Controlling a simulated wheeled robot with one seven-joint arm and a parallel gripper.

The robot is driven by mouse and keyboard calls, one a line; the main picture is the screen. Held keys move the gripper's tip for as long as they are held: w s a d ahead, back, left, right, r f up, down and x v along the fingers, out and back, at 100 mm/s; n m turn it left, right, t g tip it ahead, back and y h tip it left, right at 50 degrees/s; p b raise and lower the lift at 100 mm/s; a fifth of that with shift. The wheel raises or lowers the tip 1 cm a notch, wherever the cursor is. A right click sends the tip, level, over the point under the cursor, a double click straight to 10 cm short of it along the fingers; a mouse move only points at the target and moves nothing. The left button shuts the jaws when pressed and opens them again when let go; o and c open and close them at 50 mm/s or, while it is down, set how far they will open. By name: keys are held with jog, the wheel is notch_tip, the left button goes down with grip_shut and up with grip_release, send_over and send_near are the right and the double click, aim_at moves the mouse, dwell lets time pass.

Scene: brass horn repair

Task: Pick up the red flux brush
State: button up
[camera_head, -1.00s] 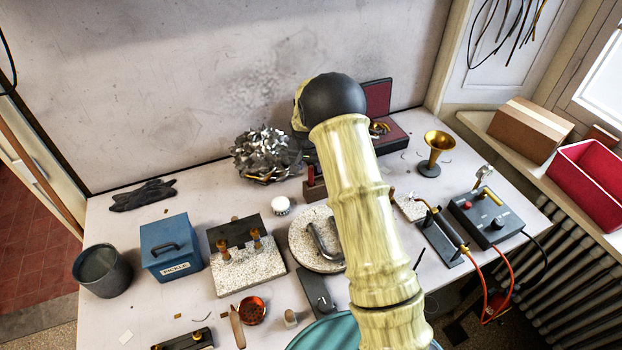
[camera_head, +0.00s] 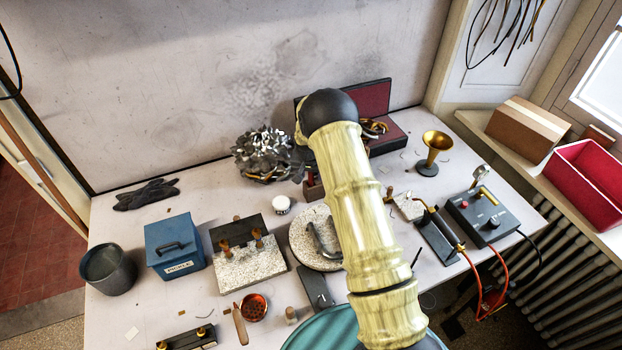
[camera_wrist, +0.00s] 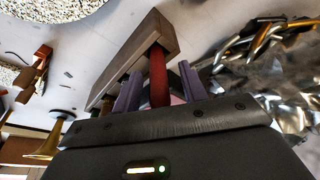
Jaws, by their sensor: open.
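The red flux brush (camera_wrist: 158,75) shows in the wrist view as a red rod at a wooden rack (camera_wrist: 135,58). My gripper (camera_wrist: 159,82) is open, with one purple-grey finger on each side of the red rod. I cannot tell whether either finger touches it. The brush's lower part is hidden behind the gripper body. In the head view the rack (camera_head: 314,190) shows only partly beside my arm, which hides my gripper and most of the brush.
A pile of silvery metal scrap (camera_head: 264,152) lies just left of the rack. An open dark case (camera_head: 388,138) stands behind my arm. A brass horn bell (camera_head: 435,147) stands right.

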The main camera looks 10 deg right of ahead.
grip_shut()
jog(key=shift+r, duration=0.1)
notch_tip(320, 180, up, 10)
jog(key=b, duration=0.3)
dwell(0.3)
dwell(0.4)
